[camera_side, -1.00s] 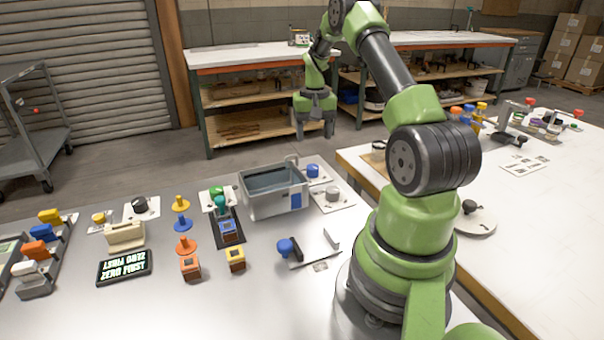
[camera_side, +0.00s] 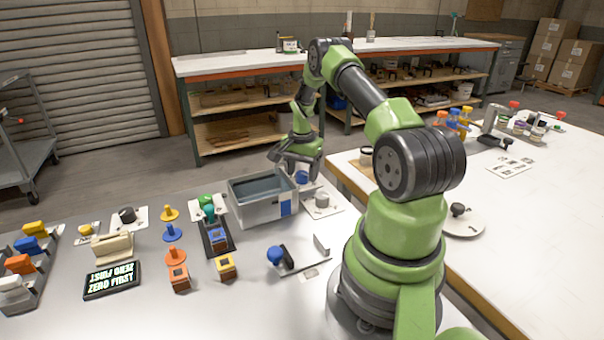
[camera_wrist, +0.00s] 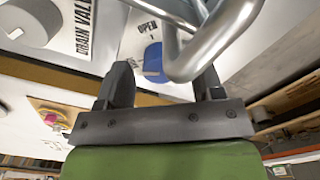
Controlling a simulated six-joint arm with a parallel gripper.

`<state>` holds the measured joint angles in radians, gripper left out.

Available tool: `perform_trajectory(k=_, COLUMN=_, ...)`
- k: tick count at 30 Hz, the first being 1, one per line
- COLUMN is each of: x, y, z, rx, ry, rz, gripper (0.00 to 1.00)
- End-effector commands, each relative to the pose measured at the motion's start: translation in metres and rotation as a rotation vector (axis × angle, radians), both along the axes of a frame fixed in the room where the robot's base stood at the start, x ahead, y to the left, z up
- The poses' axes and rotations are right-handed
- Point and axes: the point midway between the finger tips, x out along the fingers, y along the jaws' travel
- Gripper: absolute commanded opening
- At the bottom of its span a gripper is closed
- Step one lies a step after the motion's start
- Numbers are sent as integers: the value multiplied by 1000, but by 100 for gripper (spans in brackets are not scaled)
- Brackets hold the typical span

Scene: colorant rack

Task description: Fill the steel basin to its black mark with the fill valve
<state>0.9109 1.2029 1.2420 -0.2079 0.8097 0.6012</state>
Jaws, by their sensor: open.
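The steel basin (camera_side: 253,207) stands on the table, with a blue patch on its right end. Its interior looks blue-grey; I cannot tell the water level or pick out the black mark. A blue knob (camera_side: 302,177) on a white plate is just behind the basin's right end, partly covered by my gripper (camera_side: 295,165). In the wrist view, the blue knob (camera_wrist: 153,62) sits by the word OPEN, beyond my gripper (camera_wrist: 164,84), whose two fingers are apart and empty. A shiny bent spout pipe (camera_wrist: 205,45) crosses in front of the knob and right finger.
A grey knob (camera_side: 322,200), labelled as drain valve in the wrist view (camera_wrist: 35,22), is right of the basin. A black tray (camera_side: 215,238) with a blue block lies left of it. A blue-knobbed lever (camera_side: 276,255) is in front. A second table (camera_side: 500,215) is to the right.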

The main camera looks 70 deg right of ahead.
Motion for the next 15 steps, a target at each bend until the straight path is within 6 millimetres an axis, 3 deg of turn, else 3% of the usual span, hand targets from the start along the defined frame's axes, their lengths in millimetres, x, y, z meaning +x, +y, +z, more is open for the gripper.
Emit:
perform_trajectory(k=11, x=0, y=0, z=-10, rx=-1, ry=-1, rz=1, gripper=61)
perform_trajectory(k=12, x=0, y=0, z=-9, rx=-1, ry=-1, rz=1, gripper=59)
perform_trajectory(k=15, x=0, y=0, z=-9, rx=-1, ry=-1, rz=1, gripper=36)
